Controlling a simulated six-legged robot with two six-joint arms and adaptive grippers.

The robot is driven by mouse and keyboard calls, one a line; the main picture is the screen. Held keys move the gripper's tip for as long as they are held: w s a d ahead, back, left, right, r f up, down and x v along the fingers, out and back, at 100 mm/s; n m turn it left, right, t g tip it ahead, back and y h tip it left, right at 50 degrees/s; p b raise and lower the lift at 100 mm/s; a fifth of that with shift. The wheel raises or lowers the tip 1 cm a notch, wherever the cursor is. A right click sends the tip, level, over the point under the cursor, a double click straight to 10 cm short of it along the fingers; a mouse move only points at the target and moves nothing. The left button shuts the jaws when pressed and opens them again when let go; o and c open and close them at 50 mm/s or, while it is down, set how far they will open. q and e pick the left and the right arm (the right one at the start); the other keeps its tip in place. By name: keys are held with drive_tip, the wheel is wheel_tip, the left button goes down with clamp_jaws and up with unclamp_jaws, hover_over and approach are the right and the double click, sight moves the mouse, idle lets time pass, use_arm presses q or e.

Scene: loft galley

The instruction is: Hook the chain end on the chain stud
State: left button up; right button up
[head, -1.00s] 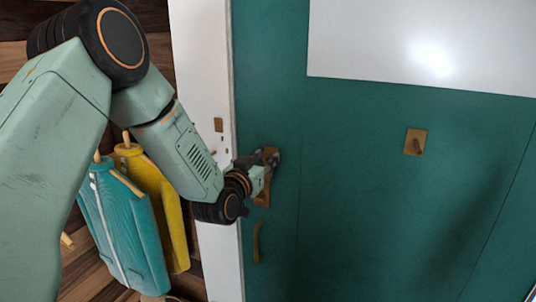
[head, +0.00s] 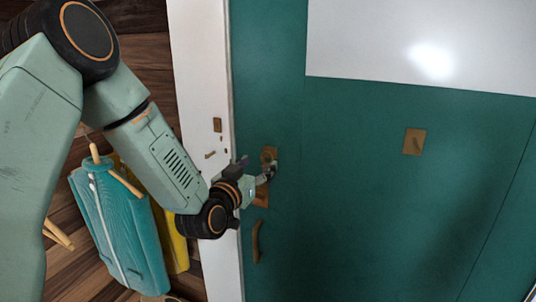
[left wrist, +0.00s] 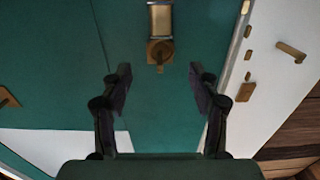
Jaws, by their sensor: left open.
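My left gripper (head: 258,172) reaches in from the left and is in front of the door's left edge. In the left wrist view its two fingers (left wrist: 161,88) are spread apart with nothing between them. A brass turn piece on a plate (head: 268,155) sits on the teal door by the fingers; it shows beyond the fingertips in the left wrist view (left wrist: 160,50). A short brass peg (head: 210,155) sticks out of the white frame, possibly the chain stud; it also shows in the left wrist view (left wrist: 291,52). I cannot make out a chain end. My right gripper is not in view.
A brass plate with a small peg (head: 415,142) is on the door at right. A brass handle (head: 257,242) is below the gripper. A brass plate (head: 217,125) is on the white frame. Teal (head: 118,225) and yellow (head: 180,235) garments hang at left.

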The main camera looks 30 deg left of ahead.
use_arm(q)
drive_tip(key=s, duration=0.8)
drive_tip(key=shift+d, duration=0.25)
drive_tip(key=s+d+f+n+g+h+b, duration=0.1)
drive_tip(key=s+d+f+g+b, duration=0.15)
drive_tip(key=f, duration=0.75)
drive_tip(key=s+d+f+g+b, duration=0.2)
drive_tip(key=s+f+g+b, duration=0.15)
drive_tip(key=f, duration=0.55)
drive_tip(key=s+d+f+n+g+h+b, duration=0.1)
drive_tip(key=s+d+f+g+b, duration=0.2)
drive_tip(key=f, duration=0.7)
drive_tip(key=s+d+f+m+g+b, duration=0.2)
drive_tip(key=s+f+g+b, duration=0.7)
drive_tip(key=s+f, duration=1.5)
drive_tip(key=shift+s+f+y+b, duration=0.3)
drive_tip(key=shift+f+y+b, duration=0.1)
drive_tip(key=shift+f+b, duration=0.25)
